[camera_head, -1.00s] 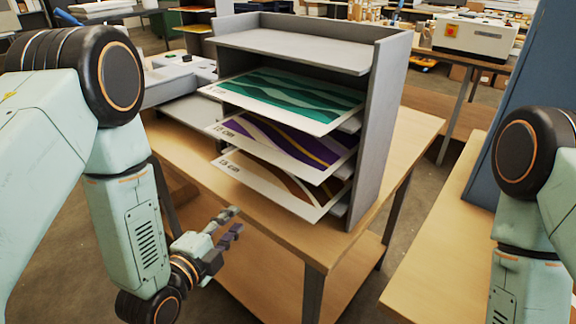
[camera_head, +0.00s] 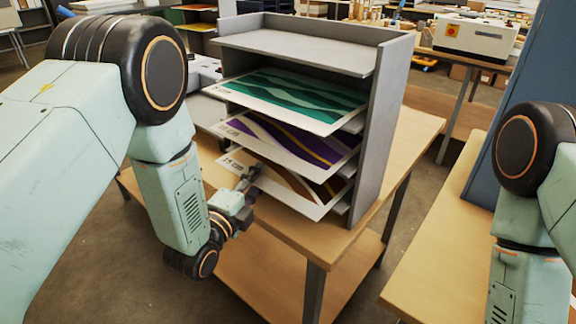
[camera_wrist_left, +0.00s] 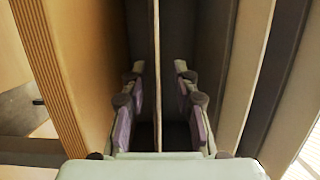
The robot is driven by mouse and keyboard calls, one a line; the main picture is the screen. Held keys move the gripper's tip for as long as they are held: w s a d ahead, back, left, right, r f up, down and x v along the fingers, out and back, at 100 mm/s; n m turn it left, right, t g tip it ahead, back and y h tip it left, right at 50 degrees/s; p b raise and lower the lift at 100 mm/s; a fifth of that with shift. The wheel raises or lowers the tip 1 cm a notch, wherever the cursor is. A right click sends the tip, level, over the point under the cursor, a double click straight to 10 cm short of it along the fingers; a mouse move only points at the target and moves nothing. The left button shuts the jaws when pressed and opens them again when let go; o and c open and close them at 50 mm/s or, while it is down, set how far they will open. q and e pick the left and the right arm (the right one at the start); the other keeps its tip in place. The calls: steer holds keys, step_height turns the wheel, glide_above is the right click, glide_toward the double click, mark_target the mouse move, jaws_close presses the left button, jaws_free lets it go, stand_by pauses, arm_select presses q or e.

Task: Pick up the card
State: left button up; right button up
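A grey shelf rack (camera_head: 378,130) holds three printed cards, each sticking out at the front: a green one (camera_head: 300,98) on top, a purple one (camera_head: 300,146) in the middle and a brown one (camera_head: 290,187) at the bottom. My left gripper (camera_head: 250,178) is at the front left edge of the brown card and hides part of it. In the left wrist view, the left gripper's fingers (camera_wrist_left: 162,105) are apart, with a thin edge (camera_wrist_left: 157,70) between them, seemingly the brown card's. I cannot tell whether they touch it. My right gripper is out of view.
The rack stands on a wooden table (camera_head: 405,165) with a lower shelf. A second wooden bench (camera_head: 425,270) and a blue panel (camera_head: 520,100) are at the right. A white machine (camera_head: 475,38) stands behind. The floor in front of the table is clear.

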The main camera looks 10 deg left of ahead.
arm_select(q)
steer(key=shift+w+d+f, duration=0.1)
steer(key=shift+w+d, duration=0.1)
steer(key=shift+w, duration=0.05)
steer(key=shift+c, duration=0.5)
steer(key=shift+s+a, duration=0.15)
steer(key=shift+s, duration=0.05)
steer(key=c, duration=0.4)
jaws_close()
steer(key=shift+w, duration=0.15)
